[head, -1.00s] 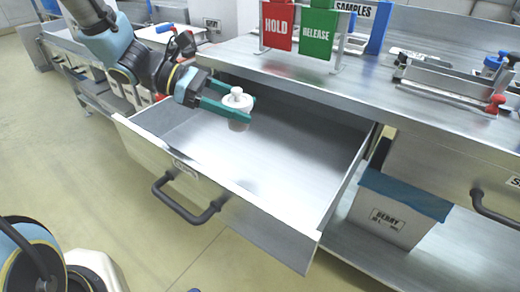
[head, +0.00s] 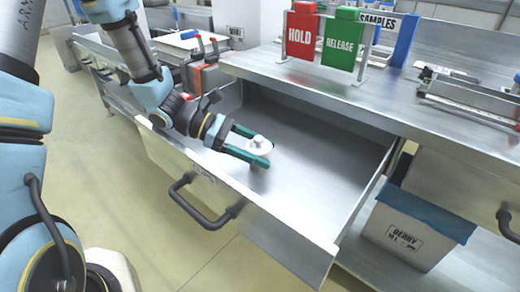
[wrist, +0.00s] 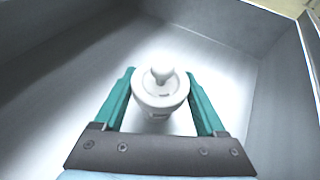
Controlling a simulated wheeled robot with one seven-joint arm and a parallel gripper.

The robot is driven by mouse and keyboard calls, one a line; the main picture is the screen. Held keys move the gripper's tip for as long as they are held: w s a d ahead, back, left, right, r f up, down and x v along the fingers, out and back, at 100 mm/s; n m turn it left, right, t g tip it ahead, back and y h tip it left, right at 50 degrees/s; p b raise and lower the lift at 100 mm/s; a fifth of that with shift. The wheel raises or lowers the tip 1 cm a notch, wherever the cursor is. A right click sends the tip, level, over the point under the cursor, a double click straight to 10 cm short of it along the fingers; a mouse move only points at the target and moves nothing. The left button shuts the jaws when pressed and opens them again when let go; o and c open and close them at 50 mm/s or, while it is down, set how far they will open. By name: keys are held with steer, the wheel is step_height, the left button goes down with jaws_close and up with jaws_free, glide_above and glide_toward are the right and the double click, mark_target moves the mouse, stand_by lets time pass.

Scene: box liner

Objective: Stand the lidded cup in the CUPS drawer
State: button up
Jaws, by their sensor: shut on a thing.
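The lidded cup (head: 259,147) is small and pale, with a white lid and a round knob on top. It is upright inside the open drawer (head: 315,165), whose front label is too small to read. My gripper (head: 256,150) is shut on the cup, with its green fingers on either side of it. The wrist view shows the cup (wrist: 161,90) between the two fingers (wrist: 160,103) over the bare drawer floor. I cannot tell whether the cup's base touches the floor.
The drawer is otherwise empty, with free floor to the right. Its walls (wrist: 285,85) stand around the gripper. The bench top (head: 390,105) overhangs the drawer's back and carries a red HOLD sign (head: 302,36) and a green RELEASE sign (head: 341,45). A BERRY box (head: 405,235) stands at right.

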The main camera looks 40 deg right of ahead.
steer(key=shift+f, duration=0.2)
steer(key=o, duration=1.4)
steer(key=shift+c, duration=0.2)
steer(key=shift+r, duration=0.25)
steer(key=v, duration=1.2)
steer(key=shift+r, duration=0.1)
